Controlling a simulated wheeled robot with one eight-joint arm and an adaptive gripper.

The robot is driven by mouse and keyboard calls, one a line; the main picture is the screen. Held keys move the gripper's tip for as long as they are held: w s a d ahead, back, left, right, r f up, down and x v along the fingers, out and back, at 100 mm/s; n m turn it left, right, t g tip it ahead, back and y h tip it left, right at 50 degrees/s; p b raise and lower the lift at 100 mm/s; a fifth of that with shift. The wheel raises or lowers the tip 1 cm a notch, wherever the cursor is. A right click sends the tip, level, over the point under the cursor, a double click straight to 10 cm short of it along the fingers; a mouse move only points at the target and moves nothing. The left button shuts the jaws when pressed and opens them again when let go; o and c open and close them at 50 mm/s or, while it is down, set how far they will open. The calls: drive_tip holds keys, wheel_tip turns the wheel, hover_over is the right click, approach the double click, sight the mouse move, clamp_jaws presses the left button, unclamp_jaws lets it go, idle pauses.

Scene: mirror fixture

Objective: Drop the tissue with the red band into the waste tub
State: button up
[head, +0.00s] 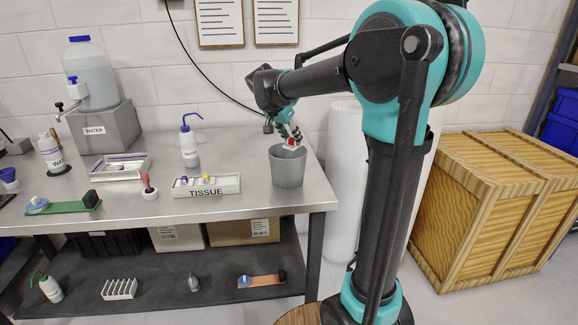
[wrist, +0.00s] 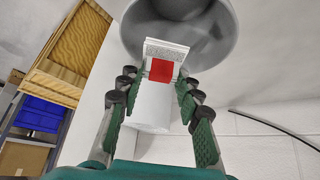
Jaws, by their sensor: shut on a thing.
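The tissue with the red band (head: 291,142) is held in my gripper (head: 289,137), just above the mouth of the grey waste tub (head: 287,173). In the wrist view, the fingers of my gripper (wrist: 159,84) are shut on the tissue (wrist: 165,48), with the red band between the fingertips. The waste tub (wrist: 215,50) shows beyond the tissue there, its round mouth open. The tub stands upright near the right end of the metal table. The bottom inside the tub is hidden in the head view.
A white tray marked TISSUE (head: 207,188) holds items with purple and yellow bands, left of the tub. A wash bottle (head: 189,147) stands behind the tray. A large white roll (head: 346,180) and wooden crates (head: 480,205) stand right of the table.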

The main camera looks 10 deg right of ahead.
drive_tip(key=shift+f, duration=0.75)
drive_tip(key=o, duration=1.1)
drive_tip(key=v, duration=1.2)
